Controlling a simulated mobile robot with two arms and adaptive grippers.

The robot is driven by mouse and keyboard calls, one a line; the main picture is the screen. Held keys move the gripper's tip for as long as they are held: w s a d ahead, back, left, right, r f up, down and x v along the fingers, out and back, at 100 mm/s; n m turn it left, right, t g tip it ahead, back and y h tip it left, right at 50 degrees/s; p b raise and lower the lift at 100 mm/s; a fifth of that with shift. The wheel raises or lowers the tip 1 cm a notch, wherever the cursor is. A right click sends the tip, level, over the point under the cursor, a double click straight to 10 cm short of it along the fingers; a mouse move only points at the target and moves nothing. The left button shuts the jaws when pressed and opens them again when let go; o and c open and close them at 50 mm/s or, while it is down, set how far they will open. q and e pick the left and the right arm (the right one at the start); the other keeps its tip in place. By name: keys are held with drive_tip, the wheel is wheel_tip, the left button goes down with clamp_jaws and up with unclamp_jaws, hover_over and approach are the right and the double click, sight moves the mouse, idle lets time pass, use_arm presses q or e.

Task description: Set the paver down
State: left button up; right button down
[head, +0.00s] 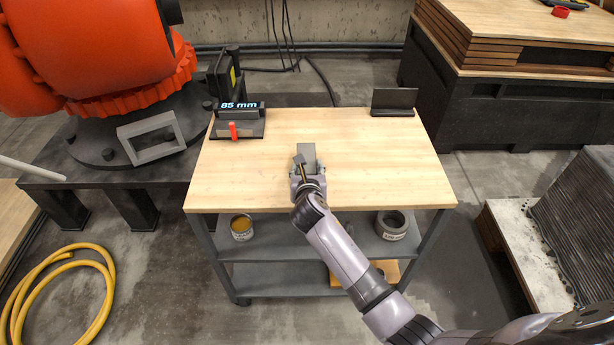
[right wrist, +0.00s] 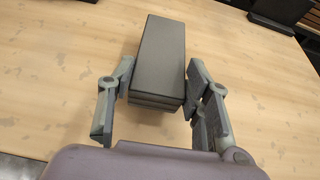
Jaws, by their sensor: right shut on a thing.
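The paver (head: 308,153) is a grey rectangular block over the middle of the wooden tabletop (head: 380,165). In the right wrist view the paver (right wrist: 160,55) points away from me, with its near end between the fingers. My right gripper (head: 303,172) is shut on it; the fingers also show in the right wrist view (right wrist: 155,95), one on each side of the block. I cannot tell whether the paver's underside touches the tabletop. My left gripper is not in view.
A display reading 85 mm (head: 239,106) stands at the table's back left, with a red piece (head: 233,130) before it. A dark upright plate (head: 394,101) stands at the back right. The tabletop around the paver is clear.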

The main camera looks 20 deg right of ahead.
drive_tip(key=shift+w+f, duration=0.1)
drive_tip(key=shift+f, duration=0.8)
drive_tip(key=c, duration=0.8)
unclamp_jaws()
drive_tip(key=shift+f, duration=0.2)
drive_tip(key=shift+c, duration=0.2)
drive_tip(key=shift+r, duration=0.1)
drive_tip(key=v, duration=1.2)
drive_tip(key=s+d+f+m+g+y, duration=0.1)
drive_tip(key=s+f+m+g, duration=0.5)
drive_tip(key=f, duration=1.1)
drive_tip(key=s+d+f+m+g+y, duration=0.1)
drive_tip(key=s+f+m+y, duration=0.1)
drive_tip(key=s+f+m, duration=0.85)
drive_tip(key=s+d+f+m+g, duration=0.1)
drive_tip(key=s+f+m, duration=0.3)
drive_tip(key=s+f, duration=0.3)
drive_tip(key=s+d+f+m+g, duration=0.2)
drive_tip(key=s+f+m, duration=0.3)
drive_tip(key=s, duration=0.8)
drive_tip(key=s+d+f+m+g, duration=0.2)
drive_tip(key=s+f+m, duration=0.3)
drive_tip(key=s+f, duration=0.3)
drive_tip(key=s, duration=0.3)
drive_tip(key=shift+d+f+y+p, duration=0.15)
drive_tip(key=shift+f+y+p, duration=0.15)
drive_tip(key=shift+f+p, duration=0.1)
